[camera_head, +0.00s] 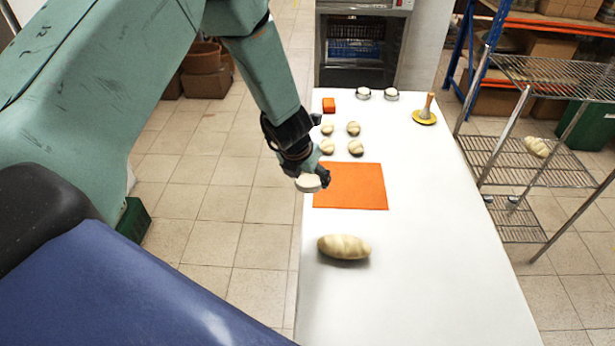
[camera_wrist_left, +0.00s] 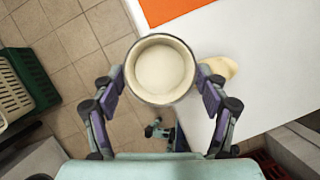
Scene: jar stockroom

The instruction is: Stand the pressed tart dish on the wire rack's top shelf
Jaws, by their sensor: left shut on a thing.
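My left gripper (camera_head: 314,177) is shut on a small round tart dish (camera_head: 308,184) at the left edge of the white table. In the left wrist view the dish (camera_wrist_left: 161,72) is upright between the two fingers, with pale dough inside a light rim. The wire rack (camera_head: 500,134) stands right of the table. Its top shelf (camera_head: 560,75) looks bare in the part that shows. A bread loaf (camera_head: 537,147) lies on a lower shelf. My right gripper is not in view.
The table's right side is mostly clear.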

